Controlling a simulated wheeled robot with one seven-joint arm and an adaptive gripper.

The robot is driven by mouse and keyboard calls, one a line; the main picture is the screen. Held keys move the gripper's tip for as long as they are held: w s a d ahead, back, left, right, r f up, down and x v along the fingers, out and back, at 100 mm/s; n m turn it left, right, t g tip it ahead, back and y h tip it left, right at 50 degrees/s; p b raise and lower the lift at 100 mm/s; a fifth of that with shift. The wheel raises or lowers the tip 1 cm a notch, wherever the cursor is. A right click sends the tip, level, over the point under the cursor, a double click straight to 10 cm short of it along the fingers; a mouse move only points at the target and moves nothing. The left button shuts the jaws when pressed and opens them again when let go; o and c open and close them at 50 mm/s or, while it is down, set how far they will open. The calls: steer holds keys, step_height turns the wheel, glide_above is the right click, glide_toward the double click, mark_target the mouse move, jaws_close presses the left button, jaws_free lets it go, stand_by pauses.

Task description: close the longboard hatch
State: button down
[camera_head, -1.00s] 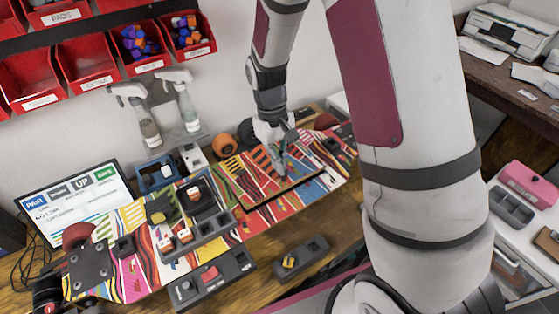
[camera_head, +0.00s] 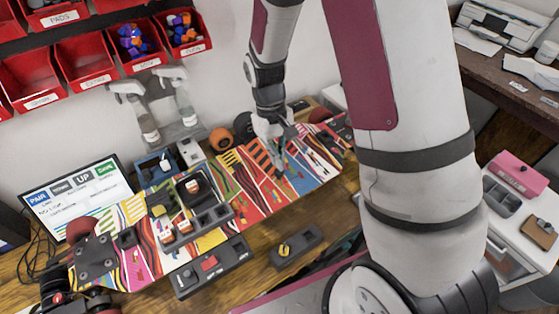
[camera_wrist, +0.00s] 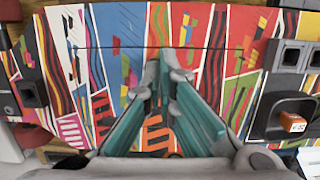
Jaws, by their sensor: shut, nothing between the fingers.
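The longboard (camera_head: 128,215) lies across the workbench, its deck covered in a bright striped pattern. Its hatch (camera_head: 258,190) is a patterned panel in the right half of the deck, lying level with the deck around it, with no open gap showing. In the wrist view, the hatch (camera_wrist: 120,70) is bounded by a thin dark seam. My gripper (camera_head: 281,170) is shut and empty, pointing down over the hatch with its tips at or very near the surface. In the wrist view, my gripper (camera_wrist: 163,78) hides part of the panel; I cannot tell whether it touches.
A dark tray (camera_head: 197,196) and small blocks sit on the board's left half. A black box (camera_head: 213,267) and a small dark tray (camera_head: 297,245) lie in front. Spray bottles (camera_head: 144,118), an orange wheel (camera_head: 221,139) and a screen (camera_head: 75,195) stand behind.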

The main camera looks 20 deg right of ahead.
step_height(320, 180, up, 10)
steer(key=b, duration=0.1)
steer(key=shift+s, duration=0.25)
